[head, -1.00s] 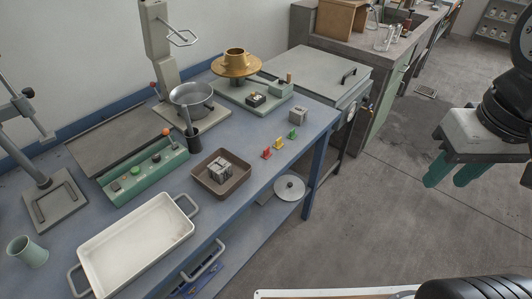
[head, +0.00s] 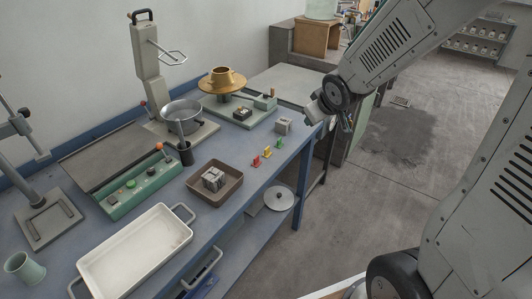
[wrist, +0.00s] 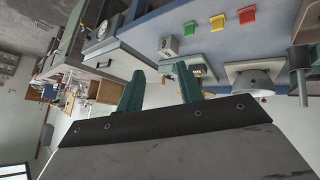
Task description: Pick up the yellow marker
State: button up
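The yellow marker (head: 267,152) stands on the blue bench near its front right edge, between the red marker (head: 256,161) and the green marker (head: 279,142). In the wrist view the yellow marker (wrist: 217,21) is near the top, with the red one (wrist: 247,15) to its right and the green one (wrist: 190,28) to its left. My gripper (wrist: 158,72) is open and empty, its two green fingers apart. It is beyond the bench's right end, away from the markers, and mostly hidden behind my arm in the head view.
A grey numbered block (head: 283,126) stands behind the green marker. A brown tray (head: 232,189) holding a metal block lies left of the markers. A metal pan (head: 180,112) and a white tray (head: 150,232) are further left. The floor right of the bench is clear.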

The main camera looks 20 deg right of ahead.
aim_at(268, 150)
jog(key=w+a+f+n+t+y, duration=0.1)
jog(key=w+f+y, duration=0.1)
jog(key=f, duration=0.2)
jog(key=w+a+f+n+t+y, duration=0.1)
jog(key=w+a+f+y, duration=0.1)
jog(key=w+f, duration=0.1)
jog(key=w+a+f+n+t+y, duration=0.1)
jog(key=w+f+y, duration=0.1)
jog(key=f, duration=0.4)
jog(key=shift+w+a+f+n+y, duration=0.1)
jog(key=shift+w+a+n+y, duration=0.15)
jog(key=shift+w+n+y, duration=0.05)
jog(key=a+f+y, duration=0.1)
jog(key=s+a+f+t+y, duration=0.1)
jog(key=f+y, duration=0.1)
jog(key=shift+s+a+f, duration=0.1)
jog(key=shift+s+f, duration=0.05)
jog(key=shift+s+a+f+y, duration=0.15)
jog(key=shift+a+y, duration=0.05)
jog(key=shift+y, duration=0.1)
jog(key=shift+a+t, duration=0.2)
jog(key=shift+t, duration=0.1)
jog(key=x, duration=0.7)
jog(key=shift+a, duration=0.2)
jog(key=c, duration=0.7)
